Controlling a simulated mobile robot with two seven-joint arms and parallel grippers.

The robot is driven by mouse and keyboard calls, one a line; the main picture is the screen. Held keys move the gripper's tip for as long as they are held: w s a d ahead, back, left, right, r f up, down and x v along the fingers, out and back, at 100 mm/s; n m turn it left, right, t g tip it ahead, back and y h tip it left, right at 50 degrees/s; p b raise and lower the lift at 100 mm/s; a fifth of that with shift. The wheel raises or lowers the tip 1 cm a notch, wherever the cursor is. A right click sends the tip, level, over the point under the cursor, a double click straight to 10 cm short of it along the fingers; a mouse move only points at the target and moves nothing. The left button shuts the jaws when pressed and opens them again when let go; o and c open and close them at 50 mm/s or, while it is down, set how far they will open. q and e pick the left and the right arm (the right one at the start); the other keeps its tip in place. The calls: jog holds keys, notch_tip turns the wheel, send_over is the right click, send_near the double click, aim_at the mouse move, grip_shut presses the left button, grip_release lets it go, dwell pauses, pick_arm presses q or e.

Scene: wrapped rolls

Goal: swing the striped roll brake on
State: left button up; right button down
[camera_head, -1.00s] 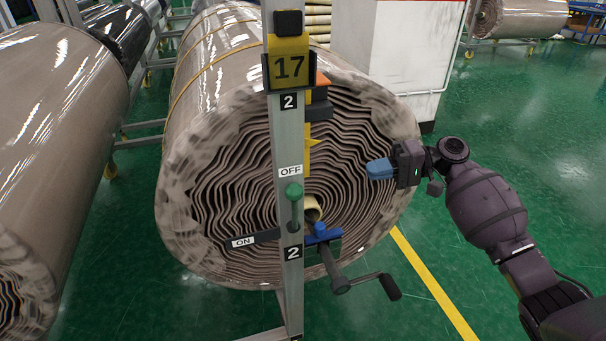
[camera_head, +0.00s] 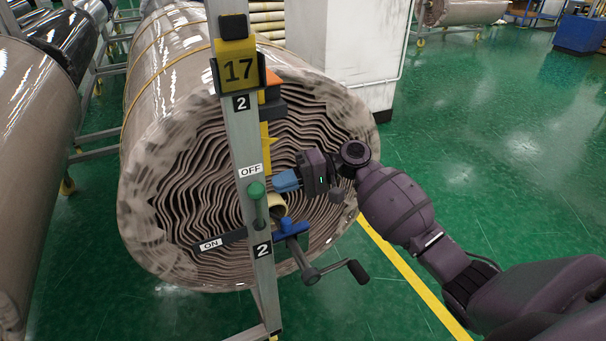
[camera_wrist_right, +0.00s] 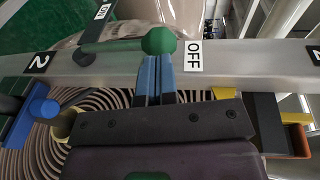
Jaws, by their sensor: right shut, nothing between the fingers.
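The big wrapped roll (camera_head: 140,215) shows its wavy, striped layered end behind a grey upright post (camera_head: 242,130). The ON label (camera_head: 211,244) is on a dark bar to the lower left. My right gripper (camera_head: 280,183) is shut and empty, its blue fingertips just right of the knob. In the right wrist view the fingertips (camera_wrist_right: 154,62) reach the green knob (camera_wrist_right: 159,41); I cannot tell if they touch. My left gripper is out of view.
A crank handle (camera_head: 342,269) and a blue bracket (camera_head: 289,229) stick out below my right gripper. A yellow plate marked 17 (camera_head: 238,71) tops the post. Another wrapped roll (camera_head: 35,130) lies at left. The green floor (camera_head: 490,180) at right is open.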

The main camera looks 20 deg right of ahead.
aim_at(260, 187)
jog(key=shift+x, duration=0.85)
jog(key=shift+a+r+h+p, duration=0.5)
jog(key=shift+a+p, duration=0.1)
jog(key=shift+p, duration=0.35)
jog(key=shift+a, duration=0.3)
jog(key=shift+a+h+p, duration=0.3)
jog(key=shift+a+p, duration=0.15)
jog(key=shift+a, duration=0.05)
jog(key=shift+a+f, duration=0.1)
jog(key=shift+a, duration=0.35)
